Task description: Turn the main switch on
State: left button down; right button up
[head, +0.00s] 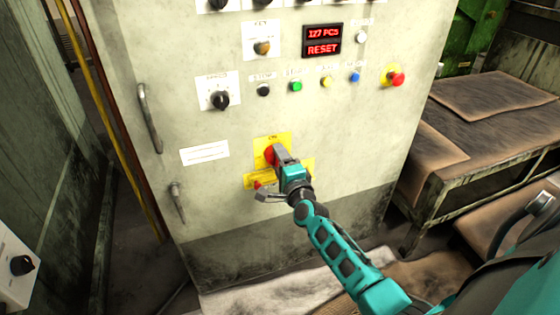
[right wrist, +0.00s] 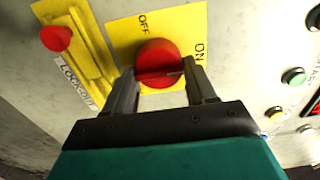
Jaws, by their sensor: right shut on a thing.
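The main switch (right wrist: 157,62) is a round red knob on a yellow plate marked OFF and ON, low on the front of the pale control cabinet. In the head view the red switch (head: 269,155) is partly hidden by my gripper. My right gripper (right wrist: 158,80) is shut on the knob's grip bar, with one finger on each side; it also shows in the head view (head: 278,158). The yellow lockout plate (right wrist: 78,45) with a small red knob (right wrist: 56,38) is beside the switch. My left gripper is not in view.
Above are a selector knob (head: 221,99), several push buttons, a red emergency button (head: 396,79) and a display (head: 322,41) reading "127 PCS RESET". A cabinet door handle (head: 149,117) is at left. A metal workbench (head: 463,160) stands at right.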

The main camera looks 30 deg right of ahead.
jog(key=o, duration=1)
jog(key=p+v, duration=0.2)
jog(key=v, duration=1.1)
